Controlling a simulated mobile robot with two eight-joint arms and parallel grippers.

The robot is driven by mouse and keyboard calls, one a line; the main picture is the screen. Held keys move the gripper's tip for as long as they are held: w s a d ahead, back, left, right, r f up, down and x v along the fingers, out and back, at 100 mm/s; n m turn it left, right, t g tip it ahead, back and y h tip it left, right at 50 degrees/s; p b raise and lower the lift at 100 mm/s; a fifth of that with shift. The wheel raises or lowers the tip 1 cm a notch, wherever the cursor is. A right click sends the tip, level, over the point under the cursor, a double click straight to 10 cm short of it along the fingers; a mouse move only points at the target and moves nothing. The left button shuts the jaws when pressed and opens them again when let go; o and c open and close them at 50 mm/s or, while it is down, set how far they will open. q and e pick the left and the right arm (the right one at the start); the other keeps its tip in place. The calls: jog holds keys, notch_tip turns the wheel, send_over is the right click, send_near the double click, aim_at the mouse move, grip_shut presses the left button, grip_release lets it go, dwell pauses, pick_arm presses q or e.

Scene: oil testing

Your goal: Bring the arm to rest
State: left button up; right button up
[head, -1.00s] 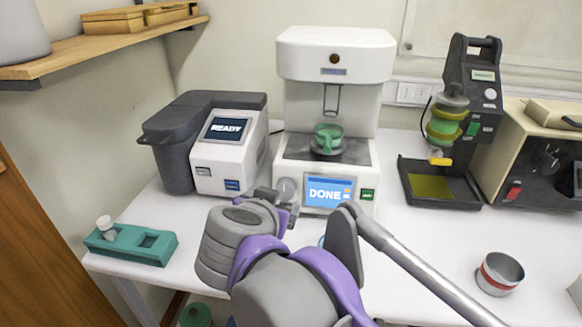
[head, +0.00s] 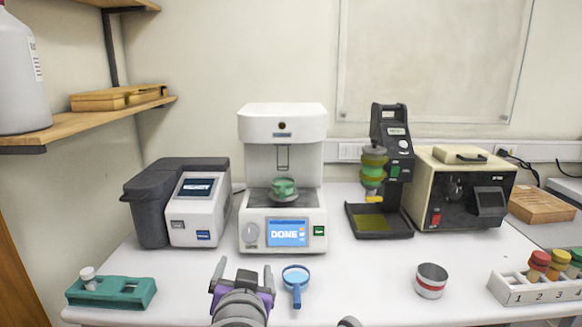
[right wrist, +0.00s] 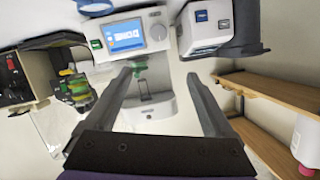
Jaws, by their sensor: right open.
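My right gripper (head: 244,271) shows at the bottom of the head view, low over the front of the white table (head: 350,275). Its two dark fingers are spread and point away from me, with nothing between them. In the right wrist view the fingers (right wrist: 158,74) are also wide apart and empty, and the picture is upside down. The white tester (head: 283,125) stands beyond the gripper, its screen reading DONE. A green cup (head: 284,187) sits on its plate, apart from the gripper. My left gripper is not in view.
A blue magnifier (head: 296,276) lies just right of the gripper. A teal holder (head: 125,291) is at the front left. A red-banded tin (head: 431,281) and a numbered white rack (head: 530,289) are at the right. The table between magnifier and tin is clear.

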jog(key=s+d+f+n+g, duration=0.1)
jog(key=s+d+f+g, duration=0.2)
jog(key=s+d+f, duration=0.65)
jog(key=s+d+f+g+h, duration=0.1)
jog(key=s+d+f+g, duration=0.35)
jog(key=f, duration=0.85)
jog(key=s+d+f+n+g, duration=0.1)
jog(key=s+d+f+g, duration=0.1)
jog(key=s+d+f, duration=0.75)
pick_arm(q)
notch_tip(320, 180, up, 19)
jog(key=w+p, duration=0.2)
jog(key=p, duration=1.4)
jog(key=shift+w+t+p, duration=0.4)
pick_arm(e)
notch_tip(320, 180, up, 17)
jog(key=w+d, duration=0.2)
jog(key=shift+w+d+r+h, duration=0.15)
jog(key=shift+w+d+h, duration=0.05)
jog(key=shift+w+h, duration=0.2)
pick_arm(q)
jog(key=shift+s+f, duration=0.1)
pick_arm(e)
jog(key=shift+s, duration=0.15)
